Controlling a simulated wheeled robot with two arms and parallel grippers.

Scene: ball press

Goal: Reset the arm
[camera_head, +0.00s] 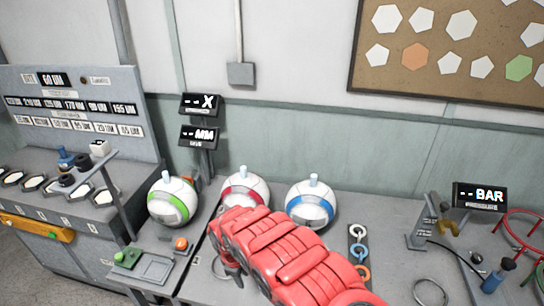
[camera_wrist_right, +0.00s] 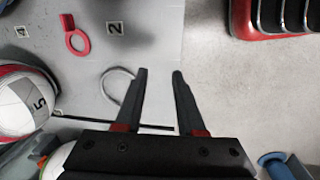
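My right arm (camera_head: 290,255), red and segmented, reaches over the table from the lower right in the head view. My right gripper (camera_wrist_right: 160,72) is open in the right wrist view, its two dark fingers apart with nothing held between them. The fingers hang over the table's edge. A thin wire ring (camera_wrist_right: 106,88) lies on the table beside the left finger, which partly overlaps it. In the head view the gripper is small and mostly hidden by the arm. My left gripper is not in view.
A green-banded ball (camera_head: 170,215), a red-banded ball (camera_head: 240,180) and a blue-banded ball (camera_head: 312,218) stand along the table's back. Several coloured rings (camera_head: 358,253) lie right of the arm. A BAR display (camera_head: 480,196) stands at right. Grey floor (camera_wrist_right: 230,90) lies past the edge.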

